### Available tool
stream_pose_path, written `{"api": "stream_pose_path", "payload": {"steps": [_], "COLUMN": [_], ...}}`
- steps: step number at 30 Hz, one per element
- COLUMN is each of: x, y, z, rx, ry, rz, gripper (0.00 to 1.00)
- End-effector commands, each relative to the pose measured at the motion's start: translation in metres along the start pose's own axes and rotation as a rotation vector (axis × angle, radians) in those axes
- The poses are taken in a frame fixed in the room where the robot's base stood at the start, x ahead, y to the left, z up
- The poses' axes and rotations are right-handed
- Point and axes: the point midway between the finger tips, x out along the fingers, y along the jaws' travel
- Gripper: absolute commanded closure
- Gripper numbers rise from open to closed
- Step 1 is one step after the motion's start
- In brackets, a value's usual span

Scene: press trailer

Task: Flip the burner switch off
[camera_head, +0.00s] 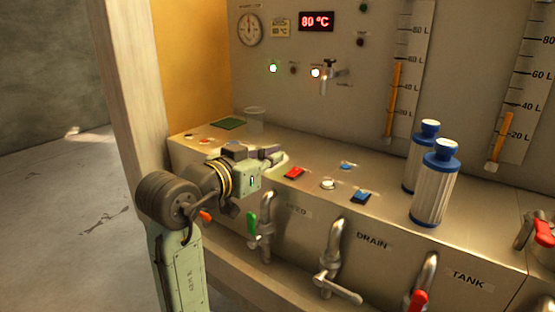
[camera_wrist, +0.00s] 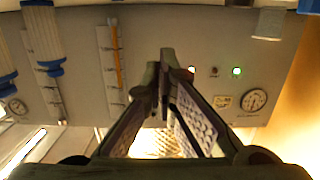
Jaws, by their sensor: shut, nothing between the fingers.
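A red rocker switch (camera_head: 293,173) and a blue rocker switch (camera_head: 361,197) sit on the bench top. I cannot read a label that tells which is the burner switch. My gripper (camera_head: 279,157) is over the left part of the bench, its fingers pointing right, just up and left of the red switch in the picture. It is shut and empty. In the wrist view the fingers (camera_wrist: 168,56) meet at their tips, and no switch can be made out there. The gripper and arm hide part of the bench top behind them.
A clear cup (camera_head: 255,121) stands behind my gripper. Two blue-capped filter cartridges (camera_head: 436,185) stand on the right. Pipes with a green-handled valve (camera_head: 252,224) and others line the bench front. The back panel has a red display (camera_head: 316,21) and a lit green lamp (camera_head: 273,68).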

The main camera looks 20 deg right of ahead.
Motion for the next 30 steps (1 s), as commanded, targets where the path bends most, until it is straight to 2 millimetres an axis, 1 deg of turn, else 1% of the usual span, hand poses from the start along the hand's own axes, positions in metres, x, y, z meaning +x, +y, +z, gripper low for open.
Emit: {"api": "stream_pose_path", "payload": {"steps": [1,6,11,12,15,19,24,30], "x": [0.01,0.047,0.081,0.086,0.087,0.09,0.091,0.091], "y": [0.001,0.001,0.001,0.0,0.0,0.0,0.0,0.0], "z": [-0.001,-0.002,-0.002,0.003,0.019,0.032,0.039,0.039], "rx": [-0.003,-0.003,-0.002,-0.003,-0.004,-0.002,-0.001,0.0], "ry": [-0.004,-0.003,-0.003,-0.004,-0.003,-0.001,-0.001,-0.001], "rz": [0.004,0.004,0.003,0.002,0.0,0.0,-0.001,-0.001], "gripper": [1.0,1.0,1.0,1.0,1.0,1.0,1.0,1.0]}}
